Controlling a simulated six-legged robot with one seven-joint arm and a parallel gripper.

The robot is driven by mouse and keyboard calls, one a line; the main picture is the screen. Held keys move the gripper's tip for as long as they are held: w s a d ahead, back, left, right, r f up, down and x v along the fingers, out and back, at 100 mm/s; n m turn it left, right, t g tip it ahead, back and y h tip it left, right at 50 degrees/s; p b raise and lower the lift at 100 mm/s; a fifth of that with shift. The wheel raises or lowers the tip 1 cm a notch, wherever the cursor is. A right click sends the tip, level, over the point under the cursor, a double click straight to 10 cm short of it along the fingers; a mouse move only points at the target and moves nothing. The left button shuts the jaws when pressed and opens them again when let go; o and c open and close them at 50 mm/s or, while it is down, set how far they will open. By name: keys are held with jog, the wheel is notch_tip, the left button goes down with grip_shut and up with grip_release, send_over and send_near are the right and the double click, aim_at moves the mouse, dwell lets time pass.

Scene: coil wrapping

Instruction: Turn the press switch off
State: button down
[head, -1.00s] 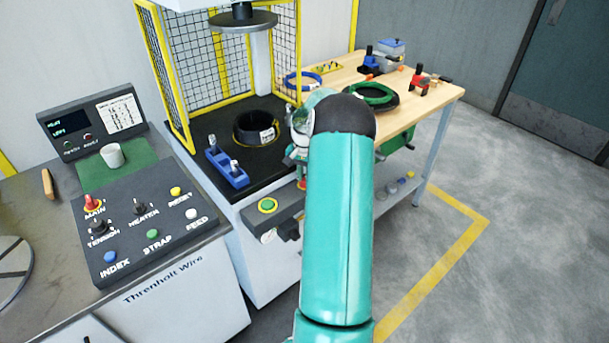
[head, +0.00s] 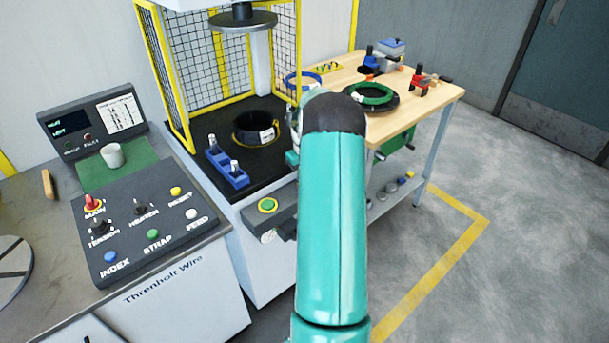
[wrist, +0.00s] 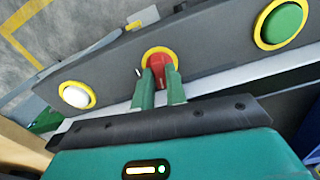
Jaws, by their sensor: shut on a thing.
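The press switch (wrist: 158,58) is a red knob on a yellow ring, in the middle of the dark panel strip in the wrist view. My gripper (wrist: 159,78) has its two green fingers closed around the red knob, one on each side. The fingers hide much of the knob, so its turned position is hard to read. In the head view my arm covers both the switch and the gripper. The press (head: 190,132) stands there with its yellow mesh guard and black bed.
A green button (wrist: 282,24) and a white button (wrist: 75,95) flank the switch on the panel; the green one also shows in the head view (head: 267,205). A control console (head: 140,225) stands left, a wooden workbench (head: 425,112) right. Open floor lies right.

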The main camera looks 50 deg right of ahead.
jog(key=shift+n, duration=0.8)
jog(key=c, duration=1.4)
grip_release()
jog(key=shift+c, duration=0.2)
notch_tip(320, 180, up, 14)
jog(key=shift+f, duration=0.1)
